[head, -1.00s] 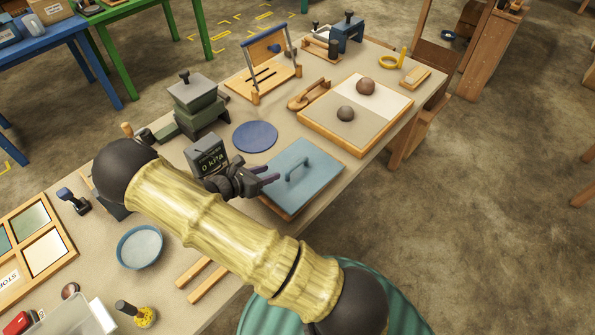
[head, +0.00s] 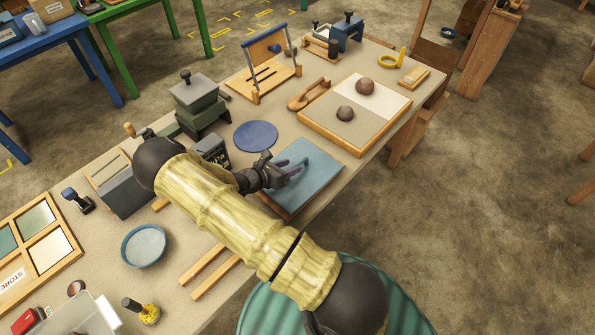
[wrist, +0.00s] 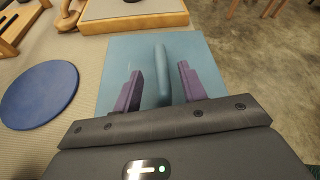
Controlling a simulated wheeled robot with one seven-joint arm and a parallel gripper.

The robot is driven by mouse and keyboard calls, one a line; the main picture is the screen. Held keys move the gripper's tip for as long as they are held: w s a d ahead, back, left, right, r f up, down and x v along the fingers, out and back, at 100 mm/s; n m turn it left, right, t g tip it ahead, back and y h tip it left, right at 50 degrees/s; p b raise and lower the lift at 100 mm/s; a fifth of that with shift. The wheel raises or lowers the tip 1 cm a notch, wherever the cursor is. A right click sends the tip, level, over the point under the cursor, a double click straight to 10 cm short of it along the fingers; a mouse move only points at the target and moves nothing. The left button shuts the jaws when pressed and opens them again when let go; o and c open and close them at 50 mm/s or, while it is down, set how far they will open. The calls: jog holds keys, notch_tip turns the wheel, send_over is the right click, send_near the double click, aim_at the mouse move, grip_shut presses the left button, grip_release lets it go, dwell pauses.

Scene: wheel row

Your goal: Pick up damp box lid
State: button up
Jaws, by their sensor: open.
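The damp box lid (head: 317,170) is a flat blue-teal square panel with a raised bar handle, lying at the table's near edge. Its handle (wrist: 162,76) stands upright in the wrist view, between my two purple fingers and reaching ahead of them. My gripper (head: 292,170) is open, over the lid. In the wrist view my gripper (wrist: 158,88) has one finger on each side of the handle, with a gap on both sides. In the head view my gripper partly covers the handle. I cannot tell how far the fingertips are above the lid.
A blue disc (head: 256,136) lies left of the lid. A wooden tray (head: 330,131) with two clay balls is beyond it. A dark gauge block (head: 212,152) stands close to my arm. The table's edge drops to open floor on the right.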

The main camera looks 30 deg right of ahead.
aim_at(296, 163)
jog(key=p+x, duration=0.1)
jog(key=x, duration=0.3)
jog(key=shift+s+a, duration=0.1)
jog(key=shift+c, duration=0.2)
grip_shut()
